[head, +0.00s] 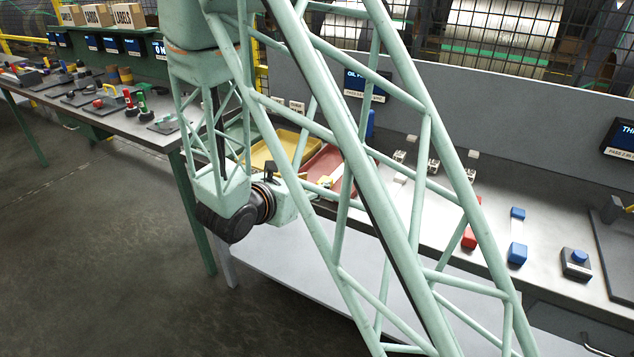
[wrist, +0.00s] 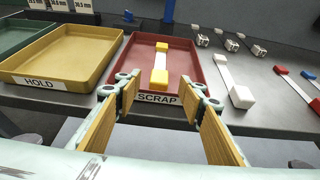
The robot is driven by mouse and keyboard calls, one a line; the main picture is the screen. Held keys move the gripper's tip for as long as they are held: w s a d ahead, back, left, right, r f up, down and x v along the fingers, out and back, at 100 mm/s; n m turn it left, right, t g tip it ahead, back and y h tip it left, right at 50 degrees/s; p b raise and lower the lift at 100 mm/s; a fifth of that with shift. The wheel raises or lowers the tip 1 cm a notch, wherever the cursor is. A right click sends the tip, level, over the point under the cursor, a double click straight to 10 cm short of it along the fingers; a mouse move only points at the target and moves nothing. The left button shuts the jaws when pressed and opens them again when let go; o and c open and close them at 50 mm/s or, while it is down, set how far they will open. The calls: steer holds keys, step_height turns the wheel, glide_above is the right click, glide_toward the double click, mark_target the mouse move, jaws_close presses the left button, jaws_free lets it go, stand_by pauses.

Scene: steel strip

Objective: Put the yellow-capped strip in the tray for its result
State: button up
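The yellow-capped strip (wrist: 160,63) is a pale band with a yellow block at each end. In the wrist view it lies lengthwise inside the red tray labelled SCRAP (wrist: 190,62). My gripper (wrist: 160,90) is open, with its two yellow-padded fingers spread wide at the near edge of that tray. Nothing is between the pads; the strip shows beyond them, apart from both fingers. In the head view the red tray (head: 322,160) is partly hidden by my arm, and the gripper's fingers are hard to make out.
The yellow HOLD tray (wrist: 60,55) stands left of the red tray, with a green tray (wrist: 22,35) beyond it. A white-capped strip (wrist: 228,75) lies to the right. Small white fixtures (wrist: 231,45) stand behind.

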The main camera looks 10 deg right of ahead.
steer(key=shift+v, duration=1)
steer(key=s+d+r+m+g+h, duration=0.2)
steer(key=s+d+r+m+g, duration=0.2)
steer(key=s+d+r+m, duration=0.55)
steer(key=s+d+r+m+g+y, duration=0.1)
steer(key=s+d+r+m+g, duration=0.15)
steer(key=s+d, duration=0.35)
steer(key=s+d+r+m+g+y, duration=0.1)
steer(key=s+d+r+m+g, duration=0.15)
steer(key=s, duration=0.65)
steer(key=s+a+r+m+y, duration=0.1)
steer(key=s+m+y, duration=0.15)
steer(key=s, duration=0.35)
steer(key=s+r+m+y, duration=0.1)
steer(key=s+r+m, duration=0.1)
steer(key=s+m, duration=0.25)
steer(key=s+a+r+m+t+y, duration=0.2)
steer(key=s+a+r+m+y, duration=0.2)
steer(key=s+a, duration=0.5)
steer(key=shift+s+a+r+m+t+y+p, duration=0.3)
steer(key=shift+s+m+t+y+p, duration=0.1)
steer(key=shift+m+y, duration=0.55)
